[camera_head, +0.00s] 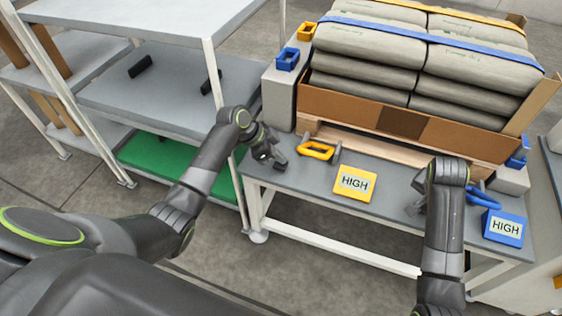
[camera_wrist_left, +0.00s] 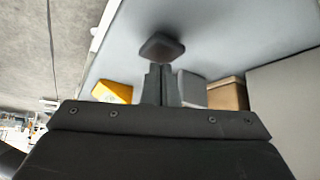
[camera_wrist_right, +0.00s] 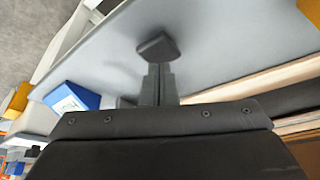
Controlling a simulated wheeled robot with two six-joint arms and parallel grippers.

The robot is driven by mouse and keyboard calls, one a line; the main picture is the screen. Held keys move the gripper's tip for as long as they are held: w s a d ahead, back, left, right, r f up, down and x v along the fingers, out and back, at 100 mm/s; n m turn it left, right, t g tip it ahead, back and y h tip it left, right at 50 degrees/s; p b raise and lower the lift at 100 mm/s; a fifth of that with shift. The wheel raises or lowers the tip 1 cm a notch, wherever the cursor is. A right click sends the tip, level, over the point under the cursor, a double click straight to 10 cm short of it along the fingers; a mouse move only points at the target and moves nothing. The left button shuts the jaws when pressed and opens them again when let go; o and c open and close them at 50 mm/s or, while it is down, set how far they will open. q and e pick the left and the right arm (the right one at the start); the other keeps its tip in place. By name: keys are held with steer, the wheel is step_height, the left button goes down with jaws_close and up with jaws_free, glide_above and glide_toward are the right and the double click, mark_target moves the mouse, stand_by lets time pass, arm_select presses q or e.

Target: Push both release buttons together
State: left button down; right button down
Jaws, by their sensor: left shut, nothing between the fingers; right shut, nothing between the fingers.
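No part is plainly marked as a release button, so I cannot tell which parts they are. A yellow handle (camera_head: 316,150) lies at the front left of the table and a blue handle (camera_head: 482,197) at the right. A yellow block marked HIGH (camera_head: 354,182) and a blue block marked HIGH (camera_head: 503,227) stand near the front edge. My left gripper (camera_head: 277,160) is shut and empty, left of the yellow handle. My right gripper (camera_head: 416,207), partly hidden by its arm, is shut and empty, left of the blue handle. The blue block shows in the right wrist view (camera_wrist_right: 70,97).
A cardboard tray (camera_head: 350,93) of stacked grey sacks (camera_head: 375,45) sits on a wooden pallet (camera_head: 395,150) at the back of the table. Grey posts with yellow and blue brackets (camera_head: 287,59) flank it. A shelf rack (camera_head: 165,85) stands at left.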

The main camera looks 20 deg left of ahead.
mark_target(279, 164)
steer(key=shift+f, duration=0.5)
stand_by(0.4)
steer(key=shift+r, duration=0.3)
